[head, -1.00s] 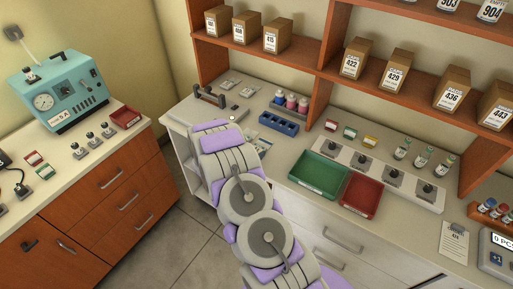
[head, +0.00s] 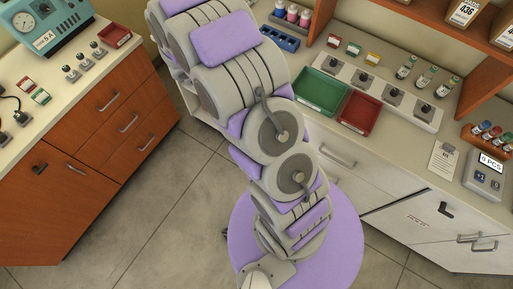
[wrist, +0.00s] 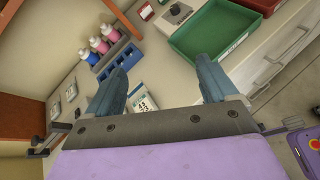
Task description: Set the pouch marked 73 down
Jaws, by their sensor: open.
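My gripper (wrist: 160,70) shows in the wrist view with its two blue-grey fingers spread wide and nothing held between them. A small white pouch (wrist: 143,99) with a blue band and dark print lies on the pale counter, seen between the fingers and nearer the left one. Its lower part is hidden by the gripper body, and I cannot read its number surely. In the head view my arm hides the gripper and the pouch.
A green tray (head: 321,91) and a red tray (head: 360,112) sit on the counter. A blue rack (wrist: 118,62) stands by several capped bottles (wrist: 101,45). Two small flat packets (wrist: 63,100) lie at the left. A teal machine (head: 44,25) stands on the left cabinet.

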